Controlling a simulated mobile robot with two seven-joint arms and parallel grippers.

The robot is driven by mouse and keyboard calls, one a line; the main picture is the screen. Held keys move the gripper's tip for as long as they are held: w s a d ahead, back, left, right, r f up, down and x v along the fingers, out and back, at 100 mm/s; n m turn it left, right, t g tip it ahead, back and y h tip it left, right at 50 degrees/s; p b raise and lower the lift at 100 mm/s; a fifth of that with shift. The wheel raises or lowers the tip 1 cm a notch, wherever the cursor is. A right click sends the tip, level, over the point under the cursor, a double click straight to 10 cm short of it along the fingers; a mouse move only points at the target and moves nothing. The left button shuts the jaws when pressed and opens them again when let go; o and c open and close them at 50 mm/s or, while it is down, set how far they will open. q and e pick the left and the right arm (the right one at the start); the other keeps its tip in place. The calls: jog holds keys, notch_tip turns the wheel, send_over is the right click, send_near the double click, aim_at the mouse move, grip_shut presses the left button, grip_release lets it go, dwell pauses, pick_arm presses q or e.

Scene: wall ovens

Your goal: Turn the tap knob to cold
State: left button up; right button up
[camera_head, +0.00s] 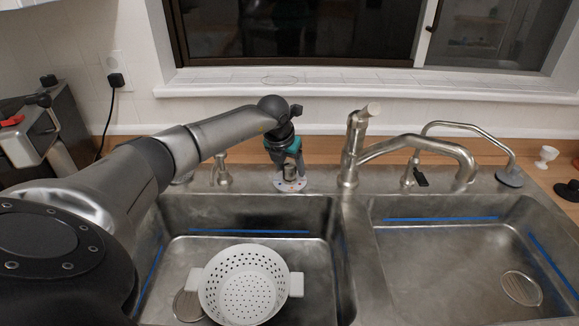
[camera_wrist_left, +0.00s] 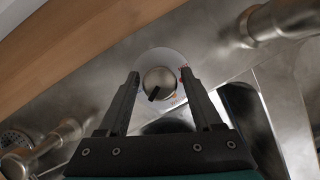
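The tap knob (camera_wrist_left: 158,84) is a round metal knob with a dark pointer mark, seen from above in the left wrist view. It stands on a pale round plate (camera_wrist_left: 152,60) with small red marks at its right. In the head view the knob (camera_head: 291,172) sits on its plate (camera_head: 290,186) behind the left basin. My left gripper (camera_wrist_left: 160,76) is open, with one finger to each side of the knob and a gap showing on both sides. It points down at the knob in the head view (camera_head: 289,162). My right gripper is not in view.
A metal faucet (camera_head: 348,150) stands just right of the knob, its spout reaching over the right basin (camera_head: 440,275). A small fixture (camera_head: 221,172) is to the left. A white colander (camera_head: 245,285) sits in the left basin. A window sill (camera_head: 360,86) runs behind.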

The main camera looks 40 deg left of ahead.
pick_arm(q)
jog(key=shift+o, duration=0.4)
jog(key=p+v, duration=0.1)
jog(key=v, duration=1.4)
jog(key=shift+d+r, duration=0.1)
jog(key=shift+r, duration=0.15)
